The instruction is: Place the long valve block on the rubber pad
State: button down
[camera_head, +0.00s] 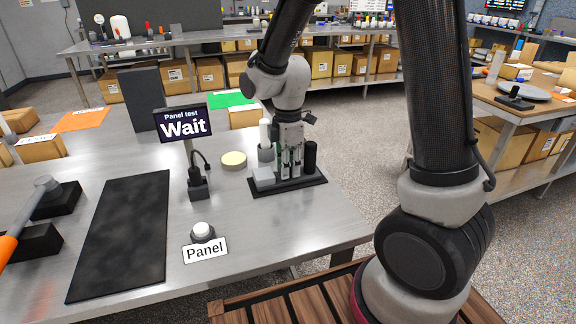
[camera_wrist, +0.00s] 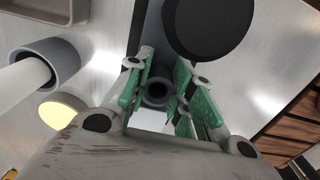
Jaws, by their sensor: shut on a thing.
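My gripper (camera_head: 290,165) is over the right part of the metal table, pointing down among items on a black base. In the wrist view its green-padded fingers (camera_wrist: 160,95) are closed around a grey piece with a dark round hole in its top, which I take to be the long valve block (camera_wrist: 157,93). Most of its body is hidden by the fingers, and I cannot tell whether it still touches the base. The rubber pad appears to be the long black mat (camera_head: 122,235) lying flat and bare on the left of the table.
A black cylinder (camera_head: 310,156) and a light grey block (camera_head: 264,178) stand close by my gripper on the black base (camera_head: 315,184). A "Wait" screen (camera_head: 183,123), a pale yellow disc (camera_head: 233,160) and the Panel button (camera_head: 202,232) lie between gripper and mat. An orange-handled tool (camera_head: 12,240) is left.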

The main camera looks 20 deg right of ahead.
jog(key=c, duration=1.2)
grip_release()
jog(key=shift+f, duration=0.1)
jog(key=shift+c, duration=0.2)
notch_tip(320, 180, up, 12)
jog(key=f, duration=0.1)
jog(key=s+d+r+m+t, duration=0.2)
jog(key=s+d+r+m, duration=0.2)
jog(key=s+d+m, duration=0.3)
jog(key=s+d+r+m+t, duration=0.2)
jog(key=s+d+r+m, duration=0.2)
jog(key=s+d+m, duration=0.4)
jog(key=s+m, duration=0.3)
jog(key=s, duration=0.1)
